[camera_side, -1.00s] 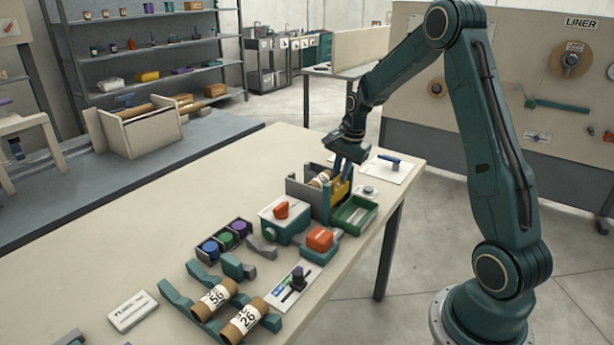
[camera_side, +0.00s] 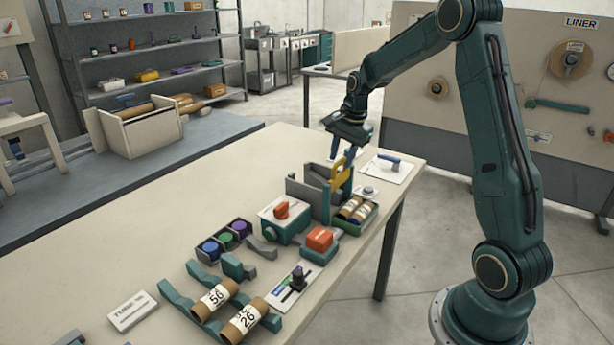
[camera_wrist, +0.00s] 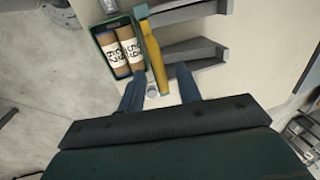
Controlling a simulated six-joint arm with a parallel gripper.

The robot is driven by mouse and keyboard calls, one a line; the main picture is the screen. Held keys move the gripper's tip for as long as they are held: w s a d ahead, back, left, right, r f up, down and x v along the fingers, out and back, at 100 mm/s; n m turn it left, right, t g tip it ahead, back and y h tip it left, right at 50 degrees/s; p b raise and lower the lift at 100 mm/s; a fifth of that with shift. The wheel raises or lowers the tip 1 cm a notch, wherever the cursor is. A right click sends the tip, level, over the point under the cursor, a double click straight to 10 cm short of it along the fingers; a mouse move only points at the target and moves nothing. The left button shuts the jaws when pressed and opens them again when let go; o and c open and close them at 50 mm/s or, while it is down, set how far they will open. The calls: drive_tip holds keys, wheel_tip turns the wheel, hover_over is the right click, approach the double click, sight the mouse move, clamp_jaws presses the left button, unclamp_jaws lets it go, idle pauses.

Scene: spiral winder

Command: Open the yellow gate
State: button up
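The yellow gate (camera_side: 341,174) stands raised at the right end of the grey and green tube holder (camera_side: 308,190). In the wrist view the gate (camera_wrist: 154,52) is a long yellow bar, seen from above. My gripper (camera_side: 343,155) is just above the gate. Its two blue fingers are apart, and the gate's near end lies between them in the wrist view (camera_wrist: 160,74), with gaps on both sides. Two brown tubes with white labels (camera_side: 356,208) lie in the green tray (camera_side: 372,216) beside the gate; they also show in the wrist view (camera_wrist: 122,48).
A teal box with a red knob (camera_side: 284,212) and a red block on a teal base (camera_side: 319,240) stand in front of the holder. Two labelled tubes (camera_side: 229,311) rest on a teal rack. A white card with a blue handle (camera_side: 388,166) lies behind.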

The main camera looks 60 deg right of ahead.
drive_tip(key=shift+r, duration=0.1)
wheel_tip(320, 180, up, 13)
drive_tip(key=s, duration=0.2)
drive_tip(key=shift+s+r, duration=0.2)
drive_tip(key=shift+s, duration=0.15)
idle(0.4)
drive_tip(key=shift+a, duration=0.15)
drive_tip(key=s+a+r+n+t, duration=0.15)
drive_tip(key=s+a+n, duration=0.25)
drive_tip(key=a, duration=0.4)
drive_tip(key=s+a+r+n, duration=0.2)
drive_tip(key=s+a+n, duration=0.2)
drive_tip(key=a, duration=0.3)
drive_tip(key=s+a+f+n+t, duration=0.1)
drive_tip(key=s+a+f+n, duration=0.1)
drive_tip(key=s+a+n, duration=0.2)
drive_tip(key=s+a+f+n+t, duration=0.1)
drive_tip(key=s+a+f+n, duration=0.1)
drive_tip(key=s+a+n, duration=0.3)
drive_tip(key=s+n, duration=0.1)
drive_tip(key=s, duration=0.3)
drive_tip(key=shift+s+f, duration=0.25)
drive_tip(key=shift+a, duration=0.1)
drive_tip(key=shift+c, duration=0.4)
